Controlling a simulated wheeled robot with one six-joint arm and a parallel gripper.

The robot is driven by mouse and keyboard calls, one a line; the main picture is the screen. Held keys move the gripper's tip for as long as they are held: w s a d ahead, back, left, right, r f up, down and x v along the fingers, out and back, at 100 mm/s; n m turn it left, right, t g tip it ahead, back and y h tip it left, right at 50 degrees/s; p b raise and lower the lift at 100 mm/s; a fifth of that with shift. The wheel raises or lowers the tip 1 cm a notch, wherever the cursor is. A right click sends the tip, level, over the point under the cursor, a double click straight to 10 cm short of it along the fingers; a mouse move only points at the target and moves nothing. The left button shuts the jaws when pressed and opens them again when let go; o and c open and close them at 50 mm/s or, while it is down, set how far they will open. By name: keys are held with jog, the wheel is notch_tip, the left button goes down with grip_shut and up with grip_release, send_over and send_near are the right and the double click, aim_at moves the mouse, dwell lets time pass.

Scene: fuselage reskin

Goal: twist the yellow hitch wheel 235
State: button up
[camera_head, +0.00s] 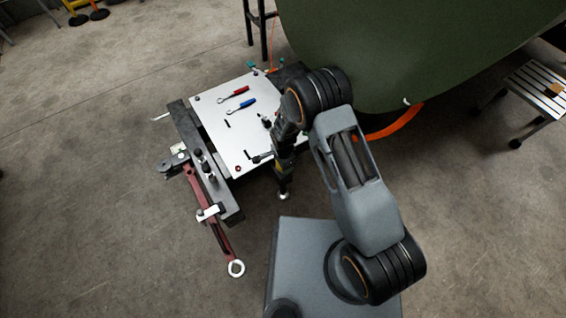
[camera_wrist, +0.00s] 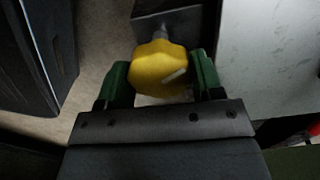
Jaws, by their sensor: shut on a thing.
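The yellow hitch wheel (camera_wrist: 160,70) is a lobed knob on a grey shaft, in the middle of the wrist view. My gripper (camera_wrist: 160,82) has its two green fingers on either side of the wheel and is shut on it. A pale bar-shaped mark shows on the wheel's face. In the head view my gripper is down beside the near right edge of the white-topped cart, mostly hidden by my arm. The yellow wheel cannot be made out there.
The white-topped cart (camera_head: 210,106) carries a red-handled tool (camera_head: 240,91), a blue-handled tool (camera_head: 247,102) and small parts. A dark red tow bar (camera_head: 194,185) with a ring end extends toward me. The green fuselage (camera_head: 400,40) overhangs at right. Open floor lies left.

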jog(key=m, duration=0.4)
jog(key=shift+m, duration=0.3)
jog(key=m, duration=0.3)
jog(key=shift+m, duration=0.4)
jog(key=m, duration=0.8)
jog(key=shift+m, duration=0.5)
jog(key=o, duration=0.9)
notch_tip(320, 180, up, 14)
jog(key=p, duration=0.4)
jog(key=shift+f+p, duration=0.1)
jog(key=shift+p, duration=0.3)
